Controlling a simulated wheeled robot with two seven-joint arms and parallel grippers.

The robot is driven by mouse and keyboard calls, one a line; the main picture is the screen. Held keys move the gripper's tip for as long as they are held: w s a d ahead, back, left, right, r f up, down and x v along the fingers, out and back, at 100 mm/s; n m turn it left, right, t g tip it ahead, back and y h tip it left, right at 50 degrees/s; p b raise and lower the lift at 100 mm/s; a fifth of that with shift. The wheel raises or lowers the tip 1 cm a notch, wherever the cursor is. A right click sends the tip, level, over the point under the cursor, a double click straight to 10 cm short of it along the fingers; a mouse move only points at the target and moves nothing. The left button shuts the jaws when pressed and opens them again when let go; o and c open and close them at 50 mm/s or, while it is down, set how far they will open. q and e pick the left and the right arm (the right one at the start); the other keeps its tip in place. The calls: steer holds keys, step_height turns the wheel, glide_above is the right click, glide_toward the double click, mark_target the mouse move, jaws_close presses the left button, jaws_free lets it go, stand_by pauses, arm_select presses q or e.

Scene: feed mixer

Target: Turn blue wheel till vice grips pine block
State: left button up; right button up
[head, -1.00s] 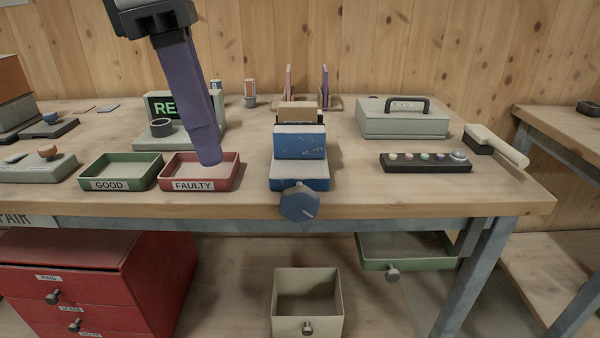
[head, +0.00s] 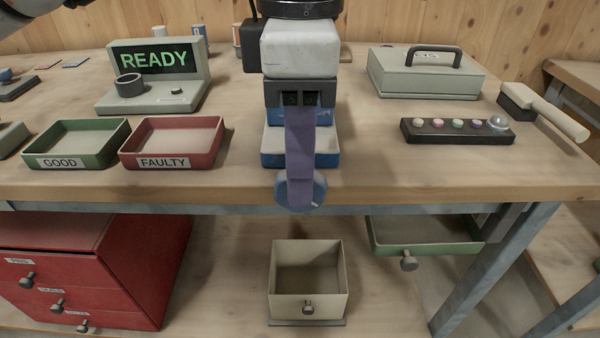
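The blue wheel (head: 318,190) is at the front of the blue vice (head: 327,150), at the bench's front edge. My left gripper (head: 301,200) comes down from above, and its purple fingers overlap the wheel's middle in the picture. The fingers look like one band, so their gap cannot be told, nor whether they touch the wheel. The vice's upper part and jaws are mostly behind the gripper. The pine block is hidden. My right gripper is not in view.
Left on the bench are a green GOOD tray (head: 118,147), a red FAULTY tray (head: 213,148) and a READY display (head: 198,75). Right are a grey case (head: 425,84), a button strip (head: 425,131) and a brush (head: 550,112). An open beige drawer (head: 310,285) is below.

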arm_select(q)
steer(key=shift+f, duration=0.65)
jaws_close()
steer(key=shift+d+r+y+p, duration=0.25)
steer(key=shift+y+p, duration=0.35)
steer(key=shift+p, duration=0.6)
steer(key=shift+d+r+y+p, duration=0.1)
steer(key=shift+y+p, duration=0.5)
steer(key=shift+p, duration=0.6)
steer(key=y+p, duration=0.2)
steer(key=p, duration=0.1)
steer(key=shift+d, duration=0.25)
steer(key=y+p, duration=0.2)
steer(key=p, duration=0.1)
steer(key=shift+d+f, duration=0.2)
steer(key=shift+f, duration=0.1)
steer(key=shift+f+y+p, duration=0.15)
steer(key=shift+y+p, duration=0.15)
steer(key=shift+p, duration=0.1)
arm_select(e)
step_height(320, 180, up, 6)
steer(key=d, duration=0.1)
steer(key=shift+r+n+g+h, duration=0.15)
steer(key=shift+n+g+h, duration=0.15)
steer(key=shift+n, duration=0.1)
